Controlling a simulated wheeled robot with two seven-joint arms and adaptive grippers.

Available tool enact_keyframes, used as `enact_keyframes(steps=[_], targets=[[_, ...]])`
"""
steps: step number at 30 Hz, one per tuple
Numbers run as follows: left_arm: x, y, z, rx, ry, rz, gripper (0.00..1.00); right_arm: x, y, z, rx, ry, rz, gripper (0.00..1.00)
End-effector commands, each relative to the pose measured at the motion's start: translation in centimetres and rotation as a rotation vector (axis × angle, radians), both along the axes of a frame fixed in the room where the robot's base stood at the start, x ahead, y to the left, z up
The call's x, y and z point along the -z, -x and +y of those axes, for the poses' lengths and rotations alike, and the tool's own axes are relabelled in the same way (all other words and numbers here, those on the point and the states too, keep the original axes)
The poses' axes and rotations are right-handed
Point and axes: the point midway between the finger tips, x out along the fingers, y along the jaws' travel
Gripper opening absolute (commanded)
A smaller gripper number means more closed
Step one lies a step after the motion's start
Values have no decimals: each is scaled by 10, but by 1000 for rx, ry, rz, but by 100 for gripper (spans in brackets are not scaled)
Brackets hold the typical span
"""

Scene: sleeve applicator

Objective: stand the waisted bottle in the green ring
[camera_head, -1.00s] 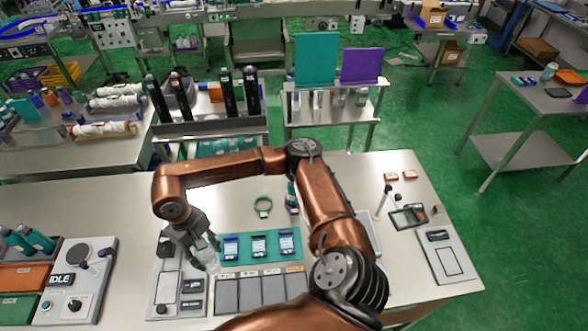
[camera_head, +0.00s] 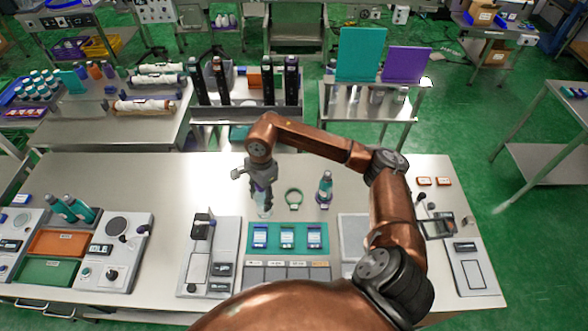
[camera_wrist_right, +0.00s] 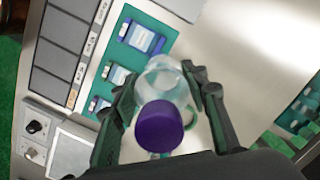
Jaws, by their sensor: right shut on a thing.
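The waisted bottle is clear with a purple cap; its clear body shows below my right gripper in the head view (camera_head: 264,206) and its cap in the right wrist view (camera_wrist_right: 159,126). My right gripper (camera_head: 261,183) is shut around it and holds it roughly upright, behind the teal mat. The green ring (camera_head: 293,199) lies on the table just right of the bottle, apart from it in the head view. In the wrist view the bottle and fingers hide most of the ring. Whether the bottle's base touches the table is unclear. My left gripper is out of view.
A teal-and-grey bottle (camera_head: 325,187) stands right of the ring. The teal mat (camera_head: 272,247) with several blue-and-white items lies in front. A grey device with a lever (camera_head: 230,235) stands front left. The table behind the mat is largely clear.

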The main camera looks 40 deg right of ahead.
Motion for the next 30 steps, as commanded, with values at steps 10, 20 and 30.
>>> enact_keyframes(steps=[10, 20, 30], targets=[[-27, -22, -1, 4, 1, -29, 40, 1, -22, -52, 816, -1, 2, 5], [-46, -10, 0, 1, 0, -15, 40, 7, -29, -113, 1579, 2, 1, 5], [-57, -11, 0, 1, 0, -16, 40, 14, -27, -157, 2083, 1, 0, 5]])
